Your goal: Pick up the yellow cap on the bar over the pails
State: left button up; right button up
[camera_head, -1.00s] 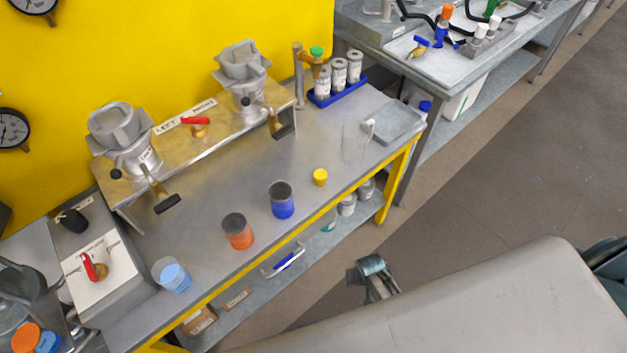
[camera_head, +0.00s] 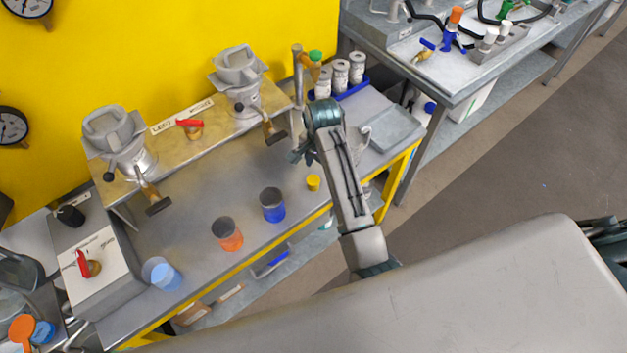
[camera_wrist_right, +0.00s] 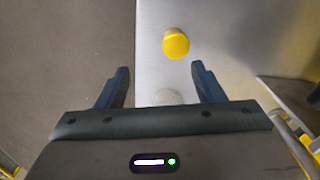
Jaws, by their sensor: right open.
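The yellow cap (camera_head: 313,183) stands on the grey bench top near its yellow front rail, to the right of the blue-filled cup. It also shows in the right wrist view (camera_wrist_right: 176,44), ahead of the fingers and apart from them. My right gripper (camera_head: 301,151) is above the bench, behind the cap in the head view. I see no left gripper.
Cups with blue (camera_head: 272,205), orange (camera_head: 227,234) and light blue (camera_head: 163,274) contents line the bench front. A metal stand (camera_head: 205,125) with two hoppers is behind. A blue rack (camera_head: 352,91) of white bottles and a grey tray (camera_head: 391,129) are at the right.

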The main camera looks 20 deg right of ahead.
aim_at(312, 180)
jog(key=shift+w+a+r, duration=0.5)
jog(key=shift+w+r, duration=0.05)
jog(key=shift+w, duration=0.15)
jog(key=shift+w+a+m, duration=0.2)
jog(key=shift+m, duration=0.1)
notch_tip(312, 180, down, 5)
jog(key=shift+f+p, duration=0.1)
jog(key=shift+p, duration=0.6)
jog(key=f+p, duration=0.1)
jog(key=f, duration=0.1)
jog(key=f+p, duration=0.1)
jog(key=f, duration=0.1)
jog(key=shift+a+f, duration=0.2)
jog(key=shift+f, duration=0.4)
jog(key=c, duration=1.1)
